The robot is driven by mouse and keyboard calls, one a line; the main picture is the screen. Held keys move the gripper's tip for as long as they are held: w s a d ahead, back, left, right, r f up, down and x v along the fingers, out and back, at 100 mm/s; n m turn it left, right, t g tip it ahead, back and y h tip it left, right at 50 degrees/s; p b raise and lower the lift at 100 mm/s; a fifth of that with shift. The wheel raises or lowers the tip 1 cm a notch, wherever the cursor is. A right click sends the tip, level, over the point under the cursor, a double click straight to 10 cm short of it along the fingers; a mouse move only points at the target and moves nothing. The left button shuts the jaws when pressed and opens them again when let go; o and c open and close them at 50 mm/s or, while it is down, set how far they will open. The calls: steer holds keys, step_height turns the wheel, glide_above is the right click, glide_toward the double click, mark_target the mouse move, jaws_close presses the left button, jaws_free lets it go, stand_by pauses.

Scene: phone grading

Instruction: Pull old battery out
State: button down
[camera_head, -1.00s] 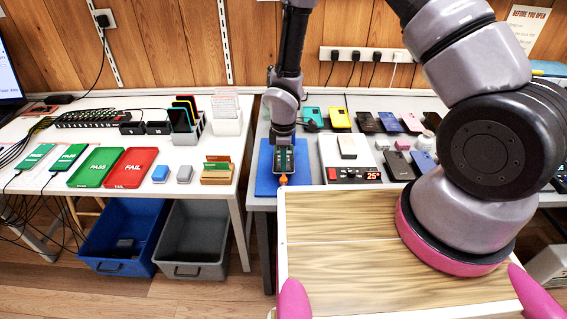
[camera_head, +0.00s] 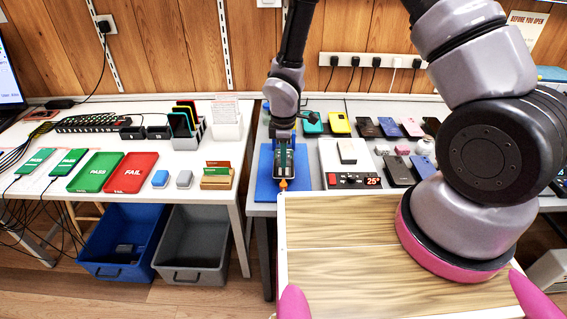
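My gripper (camera_head: 284,143) reaches straight down over the blue mat (camera_head: 265,184) on the right-hand table. Below it on the mat is an opened phone (camera_head: 284,162), dark with green parts showing, with a small orange tip (camera_head: 283,184) at its near end. My gripper's fingers overlap the far part of the phone. The battery inside cannot be made out at this size. Whether the fingers are apart or closed on something cannot be told.
A white heating plate (camera_head: 342,177) reading 25° stands right of the mat. Several phones (camera_head: 398,171) lie farther right. The left table holds a green PASS tray (camera_head: 96,171) and a red FAIL tray (camera_head: 131,172). Blue (camera_head: 124,270) and grey (camera_head: 196,277) bins stand below.

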steer(key=shift+r, duration=1.6)
steer(key=shift+w+d, duration=0.1)
